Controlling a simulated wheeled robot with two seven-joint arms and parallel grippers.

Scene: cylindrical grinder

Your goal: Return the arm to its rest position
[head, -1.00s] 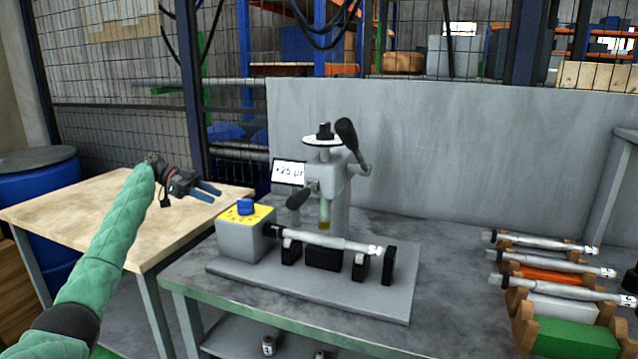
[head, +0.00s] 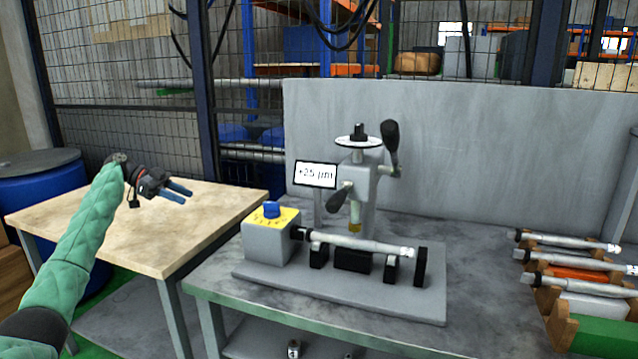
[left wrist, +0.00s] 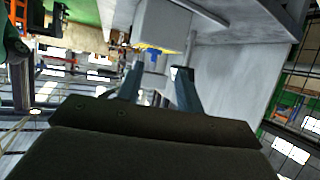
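My left arm in its green sleeve (head: 75,245) reaches up from the lower left in the head view. My left gripper (head: 182,193) is above the wooden table, clear of everything in the head view. Its two blue-grey fingers are apart with nothing between them. The left wrist view also shows the fingers (left wrist: 157,80) spread and empty, with the grinder's grey box and blue knob (left wrist: 153,53) beyond them. My right gripper is in neither view.
The cylindrical grinder (head: 262,245) stands on the grey bench, holding a shaft (head: 350,241) between its supports. A display (head: 315,174) reads about +25 µm. A rack (head: 560,325) with several shafts is at the right. The wooden table (head: 225,205) is bare.

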